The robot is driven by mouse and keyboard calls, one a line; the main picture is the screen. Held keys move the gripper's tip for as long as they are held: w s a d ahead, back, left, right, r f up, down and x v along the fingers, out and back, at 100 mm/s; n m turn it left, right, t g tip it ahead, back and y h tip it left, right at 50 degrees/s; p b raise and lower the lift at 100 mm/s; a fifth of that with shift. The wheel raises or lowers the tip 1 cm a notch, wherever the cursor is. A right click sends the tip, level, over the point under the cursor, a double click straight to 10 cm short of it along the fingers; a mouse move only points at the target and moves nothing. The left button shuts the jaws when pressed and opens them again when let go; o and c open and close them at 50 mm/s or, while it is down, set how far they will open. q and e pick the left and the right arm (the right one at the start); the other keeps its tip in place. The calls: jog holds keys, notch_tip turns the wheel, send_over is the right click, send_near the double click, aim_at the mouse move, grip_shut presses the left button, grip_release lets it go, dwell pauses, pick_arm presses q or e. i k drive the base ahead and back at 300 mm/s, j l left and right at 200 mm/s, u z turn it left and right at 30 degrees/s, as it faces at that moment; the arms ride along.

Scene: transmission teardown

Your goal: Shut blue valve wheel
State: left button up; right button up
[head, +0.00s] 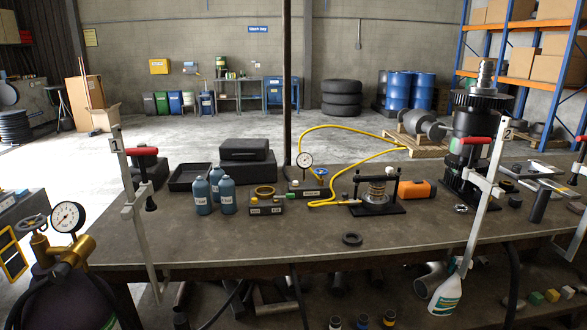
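A small blue valve wheel (321,173) sits on a dark valve block (309,190) with a white label, near the middle of the workbench (240,242). A round white pressure gauge (305,160) stands on the same block, just left of the wheel. A yellow hose (357,188) runs close to the block's right side. The picture does not show whether the valve is open or shut. Neither of my grippers is in view.
Bar clamps with red handles stand at the bench's front edge, left (134,215) and right (484,205). Blue bottles (202,196) stand left of the block. A spring press (377,192) and an orange box (416,190) lie right. The front middle bench is mostly clear, except a dark ring (352,239).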

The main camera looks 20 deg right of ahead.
aim_at(322, 171)
jog(key=i+l+u, duration=0.1)
jog(key=l+u, duration=0.2)
jog(key=u, duration=0.15)
jog(key=i+l+u, duration=0.1)
jog(key=l+u, duration=0.2)
jog(key=u, duration=0.15)
jog(key=l+u, duration=0.4)
